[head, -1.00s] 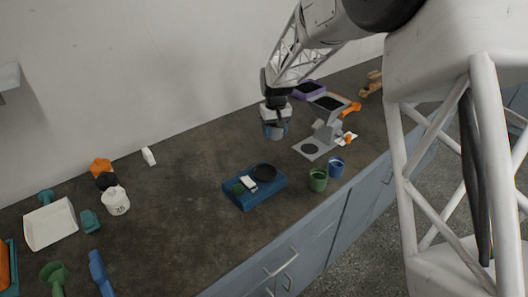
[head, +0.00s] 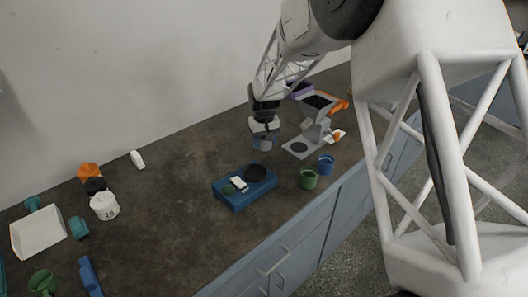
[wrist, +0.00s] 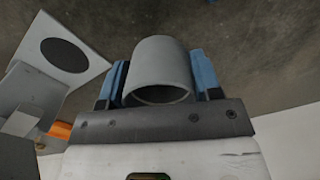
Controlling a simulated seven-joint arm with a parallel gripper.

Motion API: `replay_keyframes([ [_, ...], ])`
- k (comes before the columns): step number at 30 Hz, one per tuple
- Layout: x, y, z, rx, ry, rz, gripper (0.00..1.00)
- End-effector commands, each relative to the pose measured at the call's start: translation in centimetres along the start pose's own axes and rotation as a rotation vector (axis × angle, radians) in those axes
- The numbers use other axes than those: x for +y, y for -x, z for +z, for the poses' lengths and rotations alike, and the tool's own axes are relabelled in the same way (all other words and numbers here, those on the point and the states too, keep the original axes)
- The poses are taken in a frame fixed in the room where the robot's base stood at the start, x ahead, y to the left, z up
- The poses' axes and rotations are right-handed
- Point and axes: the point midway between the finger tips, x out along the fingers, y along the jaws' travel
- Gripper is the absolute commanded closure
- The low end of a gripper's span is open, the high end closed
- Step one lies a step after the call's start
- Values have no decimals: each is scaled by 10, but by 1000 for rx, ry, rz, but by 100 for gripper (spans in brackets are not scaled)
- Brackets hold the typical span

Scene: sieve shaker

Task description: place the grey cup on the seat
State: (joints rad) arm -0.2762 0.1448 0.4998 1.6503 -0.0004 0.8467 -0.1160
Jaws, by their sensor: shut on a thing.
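The grey cup (wrist: 163,65) is between the blue fingers of my gripper (wrist: 163,88) in the wrist view, and the fingers are shut on it. In the head view my gripper (head: 264,143) holds the cup above the counter, to the left of the grey sieve shaker stand (head: 312,132); the cup is mostly hidden there. A dark round seat (head: 299,147) lies on the stand's flat grey base plate. The seat also shows in the wrist view (wrist: 64,54), to the left of the cup and apart from it.
A blue device with a dark round pad (head: 237,199) stands in front of my gripper. A green cup (head: 308,179) and a blue cup (head: 326,164) stand near the counter's front edge. A white container (head: 104,206) stands farther left.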

Motion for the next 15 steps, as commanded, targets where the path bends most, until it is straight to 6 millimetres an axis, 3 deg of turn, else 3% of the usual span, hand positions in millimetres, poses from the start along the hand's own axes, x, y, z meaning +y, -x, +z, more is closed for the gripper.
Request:
replay_keyframes([
  [7,0,-9,0,-2,0,0,66],
  [15,0,-40,0,-2,0,0,66],
])
